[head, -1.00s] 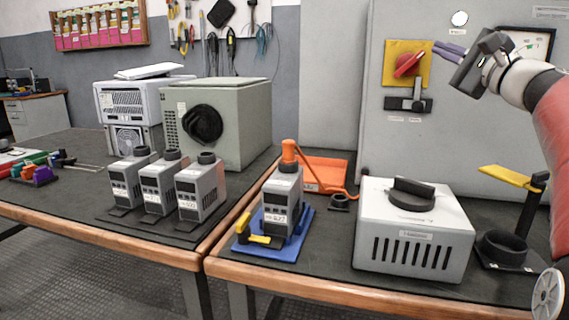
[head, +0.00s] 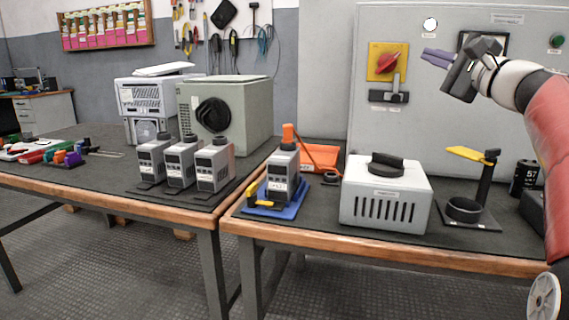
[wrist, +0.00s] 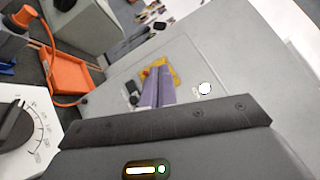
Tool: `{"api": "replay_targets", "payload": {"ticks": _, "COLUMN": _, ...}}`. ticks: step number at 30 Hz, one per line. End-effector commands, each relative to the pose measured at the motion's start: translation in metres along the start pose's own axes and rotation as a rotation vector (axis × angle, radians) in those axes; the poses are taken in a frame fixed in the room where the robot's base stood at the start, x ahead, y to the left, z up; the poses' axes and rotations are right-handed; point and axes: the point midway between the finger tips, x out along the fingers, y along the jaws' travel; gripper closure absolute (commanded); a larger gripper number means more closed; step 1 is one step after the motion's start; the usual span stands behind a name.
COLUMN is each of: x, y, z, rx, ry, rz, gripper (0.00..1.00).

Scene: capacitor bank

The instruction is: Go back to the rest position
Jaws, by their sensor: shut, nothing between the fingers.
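My gripper (head: 437,57) is at the upper right of the head view, raised above the right bench in front of the grey cabinet (head: 480,130). Its purple fingers are together and empty; they also show in the wrist view (wrist: 157,90). A red rotary switch (head: 388,62) on a yellow plate (head: 375,72) is on the cabinet, left of the fingertips. In the wrist view the fingers partly cover the yellow plate (wrist: 172,73). I cannot tell from the picture how far the fingertips are from the cabinet.
The right bench holds a white box with a black knob (head: 386,190), a capacitor unit on a blue base (head: 270,208), an orange tray (head: 318,157) and a stand with a yellow lever (head: 470,154). Several grey units (head: 182,163) stand on the left bench. Floor in front is clear.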

Motion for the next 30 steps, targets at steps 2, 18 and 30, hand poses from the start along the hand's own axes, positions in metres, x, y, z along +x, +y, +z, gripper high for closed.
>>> {"api": "replay_targets", "payload": {"ticks": 2, "x": 0.003, "y": 0.011, "z": 0.007, "rx": -0.018, "ry": 0.005, "rz": 0.035, "gripper": 1.0}}
{"api": "replay_targets", "payload": {"ticks": 18, "x": -0.014, "y": 0.172, "z": 0.097, "rx": -0.342, "ry": 0.001, "rz": 0.537, "gripper": 1.0}}
{"api": "replay_targets", "payload": {"ticks": 30, "x": -0.199, "y": 0.358, "z": 0.166, "rx": -0.961, "ry": -0.221, "rz": 1.184, "gripper": 1.0}}
